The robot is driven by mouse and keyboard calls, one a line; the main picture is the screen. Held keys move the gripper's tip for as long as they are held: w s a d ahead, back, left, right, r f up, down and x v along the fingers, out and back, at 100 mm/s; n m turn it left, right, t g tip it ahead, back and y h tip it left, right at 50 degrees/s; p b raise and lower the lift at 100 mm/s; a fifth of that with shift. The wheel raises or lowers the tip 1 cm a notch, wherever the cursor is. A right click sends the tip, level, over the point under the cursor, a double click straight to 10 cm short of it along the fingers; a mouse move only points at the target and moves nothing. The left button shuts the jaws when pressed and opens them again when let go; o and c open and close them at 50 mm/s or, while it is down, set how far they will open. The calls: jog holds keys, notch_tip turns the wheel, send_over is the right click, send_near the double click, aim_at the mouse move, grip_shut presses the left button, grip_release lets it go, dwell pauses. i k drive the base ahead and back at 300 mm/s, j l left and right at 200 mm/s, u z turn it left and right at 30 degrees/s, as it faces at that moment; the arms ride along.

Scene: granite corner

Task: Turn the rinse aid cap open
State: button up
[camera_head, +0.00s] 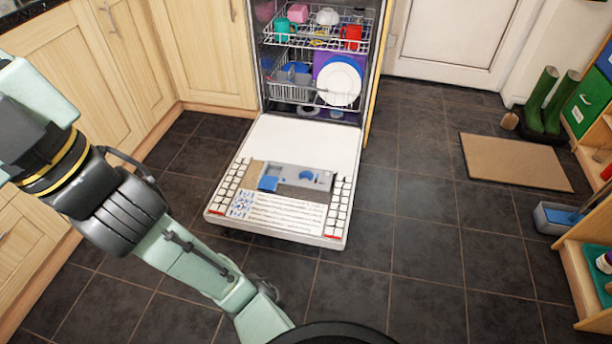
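The dishwasher door (300,140) is folded down flat, low over the floor. A grey dispenser unit (292,172) is set in its inner face. A round blue cap (307,174), which looks like the rinse aid cap, sits in the right half of the dispenser. A blue lid or flap (268,184) is at the dispenser's left end. The cap is too small to tell whether it is turned open or closed. My arm crosses the left and lower left of the picture, apart from the door. I cannot make out my gripper.
The dishwasher's racks (300,88) hold dishes, including a white plate (339,82). Wooden cabinets (205,50) stand to the left. A brown mat (514,161), green boots (545,105) and a grey bin (556,218) are to the right. The tiled floor right of the door is clear.

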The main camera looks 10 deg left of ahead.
aim_at(309, 175)
jog(key=i+j+z, duration=0.1)
jog(key=i+j, duration=0.3)
jog(key=j, duration=0.25)
jog(key=i+j+z, duration=0.25)
jog(key=i+j, duration=0.15)
jog(key=j, duration=0.3)
jog(key=i+j+z, duration=0.1)
jog(key=j, duration=0.25)
jog(key=i+j, duration=0.25)
jog(key=j, duration=0.15)
jog(key=i+j+z, duration=0.15)
jog(key=j, duration=0.25)
